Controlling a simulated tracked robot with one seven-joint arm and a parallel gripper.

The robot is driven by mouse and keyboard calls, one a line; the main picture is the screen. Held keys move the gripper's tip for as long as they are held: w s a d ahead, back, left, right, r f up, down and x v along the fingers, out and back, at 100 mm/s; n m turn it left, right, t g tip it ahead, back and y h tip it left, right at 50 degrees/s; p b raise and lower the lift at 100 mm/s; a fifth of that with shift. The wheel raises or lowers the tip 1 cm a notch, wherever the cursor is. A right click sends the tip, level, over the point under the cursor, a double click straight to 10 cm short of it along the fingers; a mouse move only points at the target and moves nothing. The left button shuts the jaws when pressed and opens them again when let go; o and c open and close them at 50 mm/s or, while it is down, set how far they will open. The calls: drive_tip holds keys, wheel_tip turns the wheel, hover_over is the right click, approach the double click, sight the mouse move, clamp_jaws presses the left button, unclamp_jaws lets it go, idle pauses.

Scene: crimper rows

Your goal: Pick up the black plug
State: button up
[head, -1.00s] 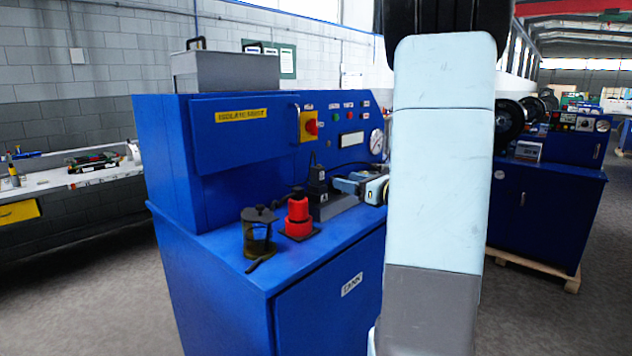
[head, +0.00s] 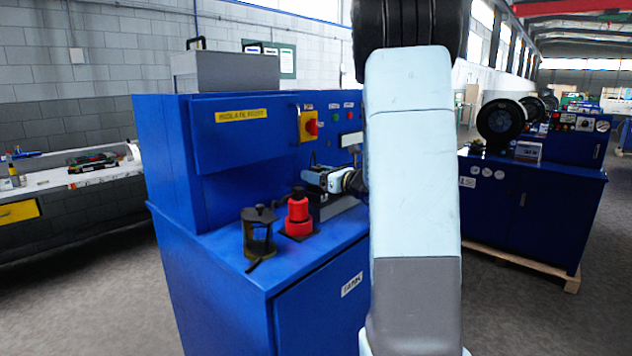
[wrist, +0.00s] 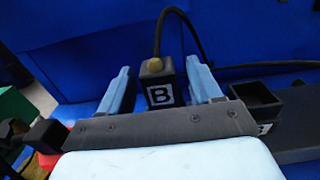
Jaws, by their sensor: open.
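My gripper (wrist: 158,66) is open, with one light blue finger on each side of the plug and a visible gap on both sides. The plug's lower part is hidden behind the gripper's dark crossbar. In the head view my gripper (head: 316,180) is over the back of the blue bench top and covers the plug there.
A hollow black socket (wrist: 256,97) is just right of the right finger. In the head view, a red stepped piece (head: 298,216) and a dark cage-like fixture (head: 259,236) stand left of my gripper. The blue cabinet (head: 240,150) rises behind.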

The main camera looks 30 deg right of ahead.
drive_tip(key=shift+x, duration=1)
drive_tip(key=shift+s, duration=0.1)
drive_tip(key=shift+c, duration=0.4)
